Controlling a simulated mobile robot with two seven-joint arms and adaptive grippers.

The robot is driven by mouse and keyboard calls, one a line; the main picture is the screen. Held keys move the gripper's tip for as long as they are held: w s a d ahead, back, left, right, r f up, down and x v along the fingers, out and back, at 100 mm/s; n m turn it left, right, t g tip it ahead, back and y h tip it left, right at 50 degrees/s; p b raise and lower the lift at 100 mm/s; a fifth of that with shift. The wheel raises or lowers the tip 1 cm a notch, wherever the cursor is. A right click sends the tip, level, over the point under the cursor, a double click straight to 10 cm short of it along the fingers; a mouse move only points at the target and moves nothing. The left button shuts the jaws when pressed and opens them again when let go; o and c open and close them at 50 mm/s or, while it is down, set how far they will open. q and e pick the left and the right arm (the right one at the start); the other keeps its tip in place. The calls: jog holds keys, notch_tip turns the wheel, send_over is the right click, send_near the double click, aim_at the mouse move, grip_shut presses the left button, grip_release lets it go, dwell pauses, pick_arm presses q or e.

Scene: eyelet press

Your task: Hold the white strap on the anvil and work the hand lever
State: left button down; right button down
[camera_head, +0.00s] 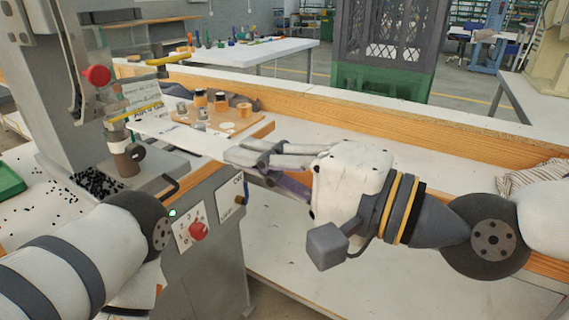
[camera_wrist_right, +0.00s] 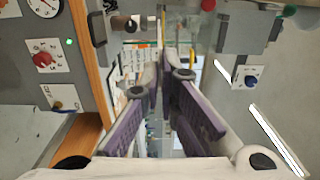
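The grey press (camera_head: 50,95) stands at the left of the head view. A red ball knob (camera_head: 97,75) sits on its head, perhaps the hand lever's end. A brown cylindrical post (camera_head: 124,158) stands below; I cannot tell whether it is the anvil. The white strap (camera_head: 185,140) appears as a flat band from the press toward my right gripper (camera_head: 238,157). That gripper's fingers are close together at the strap's near end and look shut on it. In the right wrist view the purple-padded fingers (camera_wrist_right: 163,68) converge at the tips. My left gripper is out of view.
A wooden board (camera_head: 228,122) with small jars and metal parts lies behind the strap. The control panel (camera_head: 190,232) with a red knob is on the press front. Black eyelets (camera_head: 95,182) lie on the left. A green tray (camera_head: 10,180) is at the left edge.

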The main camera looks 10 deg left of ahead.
aim_at(200, 141)
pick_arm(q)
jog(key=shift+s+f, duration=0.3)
pick_arm(e)
jog(key=shift+x, duration=4)
jog(key=shift+f, duration=0.15)
jog(key=shift+a+f, duration=0.15)
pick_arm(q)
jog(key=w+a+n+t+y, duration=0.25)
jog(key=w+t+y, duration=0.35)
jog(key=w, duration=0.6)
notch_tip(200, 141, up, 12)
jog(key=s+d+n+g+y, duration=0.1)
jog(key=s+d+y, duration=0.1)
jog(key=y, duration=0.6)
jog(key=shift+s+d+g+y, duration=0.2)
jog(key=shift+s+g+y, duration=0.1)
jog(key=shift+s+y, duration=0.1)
